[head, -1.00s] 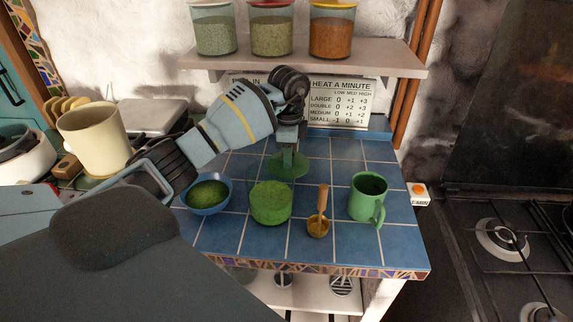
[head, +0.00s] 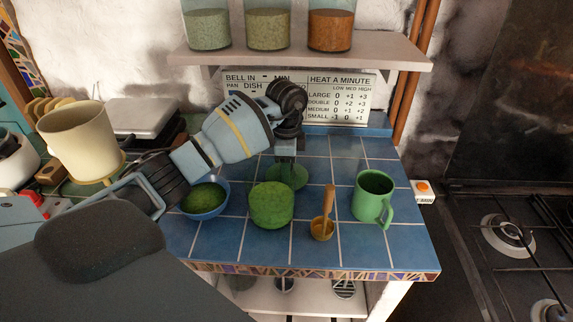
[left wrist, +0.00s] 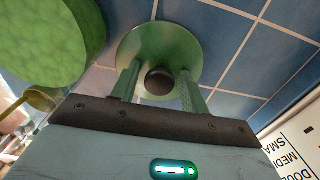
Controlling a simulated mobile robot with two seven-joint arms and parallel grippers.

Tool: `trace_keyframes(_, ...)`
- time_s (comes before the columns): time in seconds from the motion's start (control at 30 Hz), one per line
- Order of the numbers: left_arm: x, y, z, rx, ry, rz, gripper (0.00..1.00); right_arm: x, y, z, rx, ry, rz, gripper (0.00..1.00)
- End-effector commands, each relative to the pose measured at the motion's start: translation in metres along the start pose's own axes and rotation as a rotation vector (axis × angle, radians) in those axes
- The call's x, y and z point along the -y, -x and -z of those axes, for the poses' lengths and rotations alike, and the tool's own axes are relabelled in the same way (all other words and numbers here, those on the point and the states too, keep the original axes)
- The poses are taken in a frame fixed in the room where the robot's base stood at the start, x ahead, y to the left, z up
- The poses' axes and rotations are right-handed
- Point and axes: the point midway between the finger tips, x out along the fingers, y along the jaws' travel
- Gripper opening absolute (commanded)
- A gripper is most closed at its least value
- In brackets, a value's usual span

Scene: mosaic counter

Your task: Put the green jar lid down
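The green jar lid (head: 299,178) is a flat disc behind the green jar (head: 271,206) on the blue tiled counter. It lies flat on or just above the tiles; I cannot tell which for sure. In the left wrist view the lid (left wrist: 159,38) shows its round dark knob (left wrist: 158,80) between my two left fingers. My left gripper (head: 287,160) points straight down over the lid; in the wrist view, its fingers (left wrist: 160,77) stand apart with a gap on both sides of the knob. My right gripper is not in view.
A blue bowl of green stuff (head: 205,200) stands left of the jar. A wooden-handled scoop (head: 323,222) and a green mug (head: 372,198) stand to its right. A shelf (head: 300,55) with several jars hangs above. A stove (head: 505,240) is at far right.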

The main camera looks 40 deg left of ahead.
Motion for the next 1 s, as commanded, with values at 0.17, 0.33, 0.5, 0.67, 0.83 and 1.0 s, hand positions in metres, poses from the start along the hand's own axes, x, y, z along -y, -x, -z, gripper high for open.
trace_keyframes(0.17,0.000,0.000,0.000,0.000,0.000,0.000,0.51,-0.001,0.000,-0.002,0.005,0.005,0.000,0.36)
trace_keyframes(0.33,0.000,0.001,0.000,0.000,0.000,0.000,0.51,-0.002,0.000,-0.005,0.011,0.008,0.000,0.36)
trace_keyframes(0.5,0.001,0.017,0.000,-0.002,0.000,0.003,0.51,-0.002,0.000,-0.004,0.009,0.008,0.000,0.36)
trace_keyframes(0.67,0.001,0.048,0.000,-0.002,0.001,0.005,0.51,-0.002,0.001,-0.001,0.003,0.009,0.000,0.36)
trace_keyframes(0.83,0.001,0.083,0.000,-0.002,0.001,0.005,0.51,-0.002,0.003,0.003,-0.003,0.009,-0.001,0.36)
trace_keyframes(1.0,0.001,0.111,0.000,-0.002,0.000,0.005,0.51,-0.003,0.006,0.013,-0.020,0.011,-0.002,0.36)
